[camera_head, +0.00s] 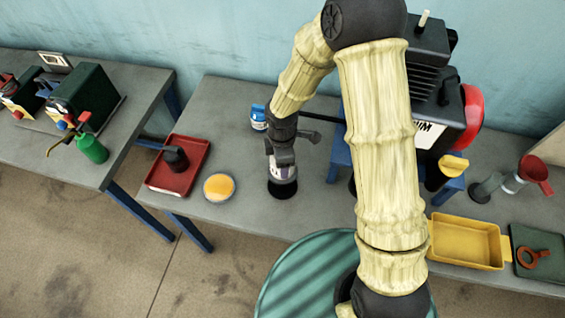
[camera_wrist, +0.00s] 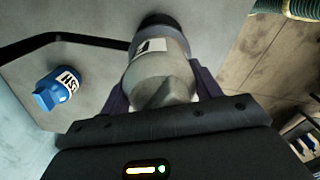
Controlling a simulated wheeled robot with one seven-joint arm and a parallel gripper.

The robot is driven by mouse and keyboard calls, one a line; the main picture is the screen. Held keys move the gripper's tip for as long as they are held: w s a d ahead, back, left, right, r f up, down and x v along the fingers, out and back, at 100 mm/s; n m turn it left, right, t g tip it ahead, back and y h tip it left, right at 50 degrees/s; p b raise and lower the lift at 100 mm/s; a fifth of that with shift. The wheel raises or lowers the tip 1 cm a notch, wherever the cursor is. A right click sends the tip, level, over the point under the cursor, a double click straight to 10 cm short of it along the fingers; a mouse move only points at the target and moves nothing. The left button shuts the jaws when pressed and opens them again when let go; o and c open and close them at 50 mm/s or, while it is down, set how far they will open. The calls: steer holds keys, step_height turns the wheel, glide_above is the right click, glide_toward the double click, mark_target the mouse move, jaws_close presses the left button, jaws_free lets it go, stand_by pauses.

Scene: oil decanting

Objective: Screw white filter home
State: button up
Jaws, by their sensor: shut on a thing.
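The white filter is a pale cylinder (camera_wrist: 160,72) with a printed label, seen close up in the wrist view. In the head view it shows as a small pale piece (camera_head: 281,168) under my gripper. My gripper (camera_head: 282,155) points down over the grey bench and is shut on the filter, with one finger on each side. A round black part (camera_head: 283,188) is at the filter's lower end, at the bench top. It also shows at the far end of the filter in the wrist view (camera_wrist: 158,20). The joint between filter and black part is too small to judge.
A blue bottle (camera_head: 258,118) stands behind my gripper. An orange-filled dish (camera_head: 219,187) and a red tray (camera_head: 165,182) with a black part lie left. A black machine (camera_head: 427,75) stands right, beyond my arm. A yellow tray (camera_head: 464,238) is further right.

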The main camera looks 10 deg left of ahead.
steer(key=o, duration=1.3)
steer(key=shift+c, duration=0.2)
steer(key=shift+r+p, duration=3.2)
steer(key=shift+r, duration=0.35)
steer(key=shift+d+m, duration=0.1)
steer(key=shift+m, duration=0.2)
